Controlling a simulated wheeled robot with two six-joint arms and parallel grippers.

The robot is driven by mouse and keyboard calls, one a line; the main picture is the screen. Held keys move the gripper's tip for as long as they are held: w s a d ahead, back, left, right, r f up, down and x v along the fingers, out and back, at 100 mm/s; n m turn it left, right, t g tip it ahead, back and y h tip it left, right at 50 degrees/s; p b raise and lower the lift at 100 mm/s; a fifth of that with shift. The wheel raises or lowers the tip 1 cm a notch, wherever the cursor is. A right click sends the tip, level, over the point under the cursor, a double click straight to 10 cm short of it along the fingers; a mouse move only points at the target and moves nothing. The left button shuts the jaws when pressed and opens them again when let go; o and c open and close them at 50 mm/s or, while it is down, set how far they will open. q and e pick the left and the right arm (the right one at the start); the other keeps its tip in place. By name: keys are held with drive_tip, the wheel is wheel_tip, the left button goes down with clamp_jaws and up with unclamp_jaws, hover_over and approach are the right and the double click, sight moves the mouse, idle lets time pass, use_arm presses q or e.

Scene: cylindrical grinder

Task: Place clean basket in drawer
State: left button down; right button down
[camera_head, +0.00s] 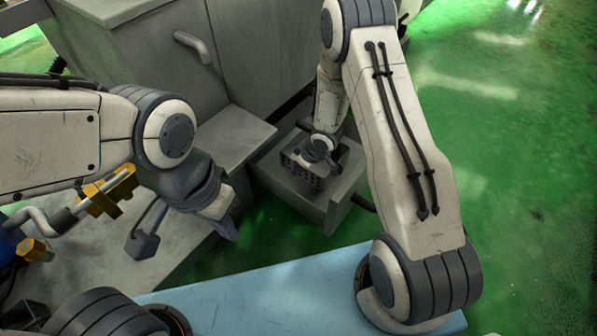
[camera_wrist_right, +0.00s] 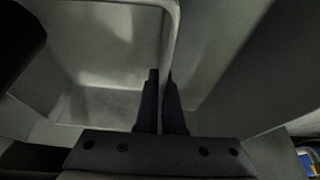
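The drawer (camera_head: 332,207) is a grey open-topped box, pulled out at the front of the machine. A dark basket with rows of holes (camera_head: 300,170) is inside it. My right gripper (camera_head: 318,158) reaches down over the basket, and its wrist hides part of the basket. In the right wrist view the right gripper's fingers (camera_wrist_right: 161,105) are close together with a narrow gap, at the end of a thin pale wall (camera_wrist_right: 170,35).
The grey machine cabinet (camera_head: 262,50) stands behind the drawer, with a grey ledge (camera_head: 235,140) to its left. A light-blue surface (camera_head: 270,295) lies in front. Yellow fittings (camera_head: 108,190) are at the left. Green floor (camera_head: 520,150) is open on the right.

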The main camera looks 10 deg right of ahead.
drive_tip(key=shift+r, duration=0.15)
drive_tip(key=c, duration=1)
unclamp_jaws()
drive_tip(key=shift+f, duration=0.2)
drive_tip(key=shift+c, duration=0.2)
drive_tip(key=p+v, duration=0.7)
drive_tip(key=v, duration=0.4)
drive_tip(key=shift+w+r, duration=0.1)
drive_tip(key=shift+r, duration=0.05)
drive_tip(key=shift+s+d+r, duration=0.1)
drive_tip(key=shift+s+r, duration=0.2)
drive_tip(key=shift+r, duration=0.2)
